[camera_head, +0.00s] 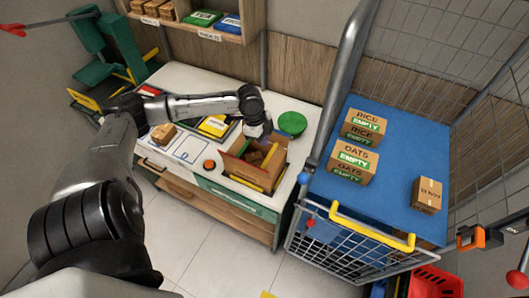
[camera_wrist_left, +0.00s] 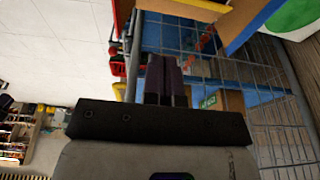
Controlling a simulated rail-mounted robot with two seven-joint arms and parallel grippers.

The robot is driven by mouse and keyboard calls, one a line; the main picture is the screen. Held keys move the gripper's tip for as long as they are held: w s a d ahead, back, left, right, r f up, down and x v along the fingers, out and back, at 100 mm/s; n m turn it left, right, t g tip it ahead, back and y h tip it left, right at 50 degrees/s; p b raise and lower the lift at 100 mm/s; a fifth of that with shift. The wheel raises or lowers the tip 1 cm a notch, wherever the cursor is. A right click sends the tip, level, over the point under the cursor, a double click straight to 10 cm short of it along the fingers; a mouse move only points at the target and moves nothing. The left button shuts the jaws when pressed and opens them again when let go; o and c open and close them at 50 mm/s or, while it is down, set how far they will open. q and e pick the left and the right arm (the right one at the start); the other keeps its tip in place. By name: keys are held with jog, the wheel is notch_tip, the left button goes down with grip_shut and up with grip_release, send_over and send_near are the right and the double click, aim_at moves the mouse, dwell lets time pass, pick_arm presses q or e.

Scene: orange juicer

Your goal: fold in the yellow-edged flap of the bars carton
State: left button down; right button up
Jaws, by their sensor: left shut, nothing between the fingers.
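The open bars carton (camera_head: 250,172) stands on the white worktop, with brown flaps spread and brown items inside. One yellow-edged flap (camera_head: 245,183) shows at its front lower side, and another yellow strip lies along its right inner side. My left gripper (camera_head: 262,131) is at the carton's back edge, above its rear side; I cannot tell whether it touches. In the left wrist view, its fingers (camera_wrist_left: 164,80) are together and empty, with a yellow edge (camera_wrist_left: 200,4) and brown cardboard (camera_wrist_left: 245,25) beyond them at the top. My right gripper is not in view.
An orange-red round button (camera_head: 209,164) and a small brown box (camera_head: 164,134) are to the left. A wire cart with a blue deck (camera_head: 395,205) holding rice and oats cartons stands close on the right.

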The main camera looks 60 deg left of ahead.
pick_arm(q)
jog(key=a+r, duration=0.1)
jog(key=r, duration=0.1)
jog(key=p, duration=0.2)
send_over(267, 161)
jog(key=shift+h, duration=0.4)
jog(key=x, duration=0.3)
jog(key=a+x, duration=0.1)
jog(key=x, duration=0.2)
jog(key=s+x, duration=0.1)
jog(key=x, duration=0.2)
jog(key=shift+a+f, duration=0.15)
jog(key=shift+f, duration=0.15)
jog(key=f, duration=0.2)
jog(key=a, duration=0.1)
jog(key=shift+s+f+p, duration=0.3)
jog(key=shift+f+p, duration=0.05)
jog(key=shift+f, duration=0.05)
jog(key=shift+s+a+f, duration=0.2)
jog(key=shift+a+f, duration=0.05)
jog(key=shift+f, duration=0.35)
